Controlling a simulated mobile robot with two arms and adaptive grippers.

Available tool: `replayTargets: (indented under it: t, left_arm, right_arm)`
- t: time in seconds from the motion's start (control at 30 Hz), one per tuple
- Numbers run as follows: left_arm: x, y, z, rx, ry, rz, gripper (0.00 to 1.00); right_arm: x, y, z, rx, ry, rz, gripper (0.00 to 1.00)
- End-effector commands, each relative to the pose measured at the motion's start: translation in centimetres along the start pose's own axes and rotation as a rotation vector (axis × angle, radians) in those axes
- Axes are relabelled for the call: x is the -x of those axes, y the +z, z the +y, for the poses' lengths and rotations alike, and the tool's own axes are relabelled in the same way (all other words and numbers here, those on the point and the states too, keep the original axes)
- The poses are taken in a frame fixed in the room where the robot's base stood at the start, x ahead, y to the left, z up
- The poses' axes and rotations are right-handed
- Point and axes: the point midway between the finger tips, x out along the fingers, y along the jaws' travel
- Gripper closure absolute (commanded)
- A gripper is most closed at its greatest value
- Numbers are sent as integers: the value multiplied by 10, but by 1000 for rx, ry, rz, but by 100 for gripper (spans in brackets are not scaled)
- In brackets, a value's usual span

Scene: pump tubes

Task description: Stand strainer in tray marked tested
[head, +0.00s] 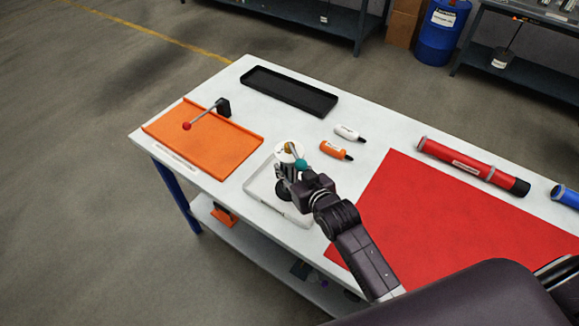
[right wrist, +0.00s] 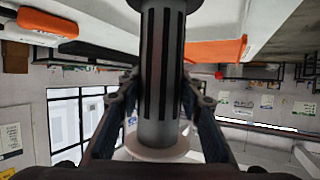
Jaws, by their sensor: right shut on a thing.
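The strainer, a grey cylinder with dark slots, a pale flange (head: 287,151) and a dark far end, stands roughly upright in my right gripper (head: 293,173). In the right wrist view the fingers are shut on both sides of the strainer's slotted body (right wrist: 161,65). It is over the white tray (head: 256,192) at the table's near edge; I cannot tell whether it touches the tray floor. An orange tray (head: 205,148) lies to the left and a long black tray (head: 262,75) at the back. No tray marking is readable. My left gripper is out of view.
A lever with a red ball (head: 186,126) and a black block (head: 223,107) is at the orange tray. A white bottle (head: 347,131), an orange bottle (head: 333,149), a red mat (head: 440,215) and a red tube (head: 455,160) lie to the right. The table between the trays is clear.

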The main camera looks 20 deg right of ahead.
Motion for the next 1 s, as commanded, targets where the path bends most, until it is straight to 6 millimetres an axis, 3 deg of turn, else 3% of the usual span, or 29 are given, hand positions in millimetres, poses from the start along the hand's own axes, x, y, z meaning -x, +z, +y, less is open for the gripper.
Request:
replayTargets:
  t: [0.23,0.27,0.4,0.77,1.0]
  left_arm:
    - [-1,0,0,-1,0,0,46]
    - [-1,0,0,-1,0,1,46]
    - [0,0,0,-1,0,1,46]
    - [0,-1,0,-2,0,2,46]
    - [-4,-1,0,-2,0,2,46]
  right_arm:
    - [0,-1,0,0,0,5,100]
    - [-1,1,0,0,0,0,64]
    - [0,0,0,0,0,0,49]
    - [3,-1,0,0,0,1,49]
    - [34,0,0,0,0,0,49]
